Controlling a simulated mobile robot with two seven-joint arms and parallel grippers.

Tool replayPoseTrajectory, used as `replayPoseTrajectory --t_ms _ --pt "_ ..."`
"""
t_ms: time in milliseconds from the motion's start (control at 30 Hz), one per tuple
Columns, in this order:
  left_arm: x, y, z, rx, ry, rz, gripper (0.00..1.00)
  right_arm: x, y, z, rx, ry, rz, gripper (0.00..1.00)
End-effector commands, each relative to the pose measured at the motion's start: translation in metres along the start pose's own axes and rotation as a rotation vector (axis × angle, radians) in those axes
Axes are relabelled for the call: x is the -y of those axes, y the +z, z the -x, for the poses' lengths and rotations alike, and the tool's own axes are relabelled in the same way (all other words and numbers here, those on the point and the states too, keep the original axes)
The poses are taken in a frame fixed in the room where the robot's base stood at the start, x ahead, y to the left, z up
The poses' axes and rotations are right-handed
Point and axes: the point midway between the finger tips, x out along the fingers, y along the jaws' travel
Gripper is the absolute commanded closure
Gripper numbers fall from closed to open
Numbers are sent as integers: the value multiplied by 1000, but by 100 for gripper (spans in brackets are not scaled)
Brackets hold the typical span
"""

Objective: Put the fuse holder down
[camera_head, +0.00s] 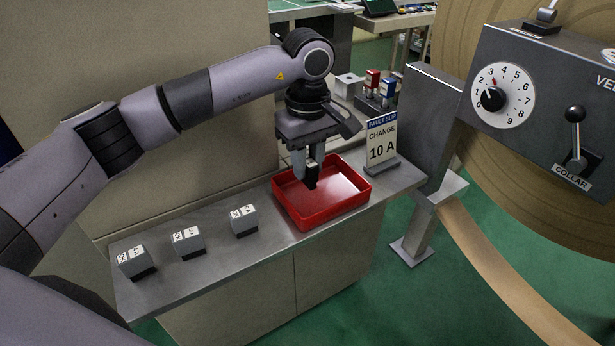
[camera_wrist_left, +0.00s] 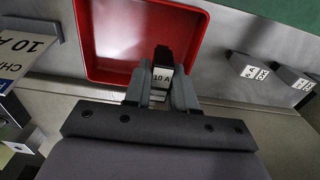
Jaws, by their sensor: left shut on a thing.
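My left gripper (camera_head: 307,170) is shut on a fuse holder (camera_head: 311,175) and holds it over the red tray (camera_head: 329,218). In the left wrist view the fuse holder (camera_wrist_left: 162,76) sits between the two fingers, dark at its far end with a pale label reading "10 A". It appears to be above the tray floor; I cannot tell how high. The tray (camera_wrist_left: 90,50) is otherwise empty where I can see it. A sign (camera_head: 382,140) reading "FAULT SLIP CHANGE 10 A" stands beside the tray. My right gripper is not in view.
Three grey labelled fuse holders (camera_head: 136,261), (camera_head: 188,243), (camera_head: 243,220) stand in a row on the metal shelf left of the tray. Red and blue items (camera_head: 379,85) stand behind the sign. A grey panel with a dial (camera_head: 503,95) and collar lever (camera_head: 575,135) is at right.

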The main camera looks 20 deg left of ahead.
Motion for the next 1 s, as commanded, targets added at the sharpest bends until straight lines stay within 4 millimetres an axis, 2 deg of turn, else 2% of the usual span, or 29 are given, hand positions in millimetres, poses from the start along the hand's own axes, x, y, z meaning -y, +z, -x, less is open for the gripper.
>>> replayPoseTrajectory --t_ms 300,633,667,700,733,1000 --pt "1 0 -40 0 -3 0 100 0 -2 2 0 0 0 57" --pt "0 0 -44 -1 -1 0 100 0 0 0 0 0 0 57" --pt "0 0 -44 0 -1 0 68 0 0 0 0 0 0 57" --pt "0 0 -43 0 -1 0 55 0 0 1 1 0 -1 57" --pt "0 0 -43 0 -1 0 49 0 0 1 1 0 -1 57" --pt "0 0 -43 0 -1 0 49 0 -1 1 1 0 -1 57"
